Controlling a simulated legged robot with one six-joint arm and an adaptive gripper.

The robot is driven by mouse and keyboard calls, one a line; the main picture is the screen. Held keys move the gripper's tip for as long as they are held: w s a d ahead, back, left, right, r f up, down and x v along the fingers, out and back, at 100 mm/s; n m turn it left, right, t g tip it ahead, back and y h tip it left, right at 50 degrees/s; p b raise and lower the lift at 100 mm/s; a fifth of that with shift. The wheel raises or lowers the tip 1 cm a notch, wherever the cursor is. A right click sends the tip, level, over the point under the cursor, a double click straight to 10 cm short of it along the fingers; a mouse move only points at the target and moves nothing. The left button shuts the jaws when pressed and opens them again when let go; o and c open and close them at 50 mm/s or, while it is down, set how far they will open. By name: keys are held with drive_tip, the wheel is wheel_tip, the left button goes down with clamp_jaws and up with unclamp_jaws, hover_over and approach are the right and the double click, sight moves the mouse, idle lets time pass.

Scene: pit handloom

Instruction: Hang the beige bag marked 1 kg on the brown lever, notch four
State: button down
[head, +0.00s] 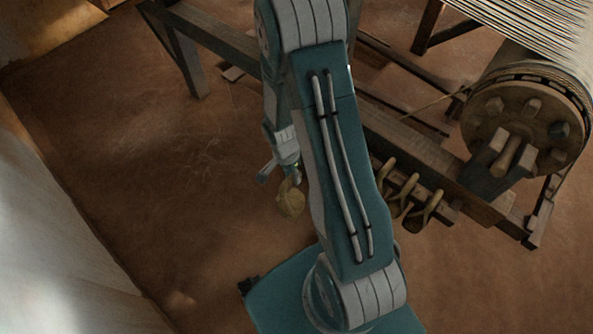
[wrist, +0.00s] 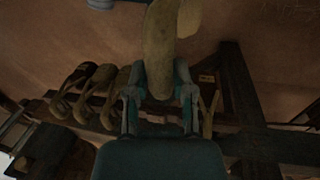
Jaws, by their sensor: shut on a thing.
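A beige bag (head: 290,200) hangs just below my gripper (head: 290,170) in the head view, clear of the loom. In the wrist view my gripper (wrist: 159,105) is shut on the bag's long tan upper part (wrist: 158,50), which stands between the two fingers. Its wider end reaches the top edge and is partly cut off. No weight mark on it can be read. I cannot tell for sure which dark wooden bar is the brown lever, and no notches can be made out.
Several curved tan hooks or loops (head: 405,190) sit along a wooden rack beside the loom; they also show at left in the wrist view (wrist: 82,85). The loom's beam end with its round wheel (head: 525,125) stands at right. Open earthen floor (head: 150,150) lies at left.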

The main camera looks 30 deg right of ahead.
sight(278, 189)
drive_tip(key=shift+s+a+r, duration=0.1)
drive_tip(key=shift+s+a, duration=0.25)
drive_tip(key=shift+a, duration=0.6)
drive_tip(key=shift+s+a+r, duration=0.15)
drive_tip(key=shift+s+a, duration=0.15)
drive_tip(key=shift+a, duration=0.6)
drive_tip(key=shift+s+a+r, duration=0.1)
drive_tip(key=shift+s+a, duration=0.25)
drive_tip(key=shift+a, duration=0.6)
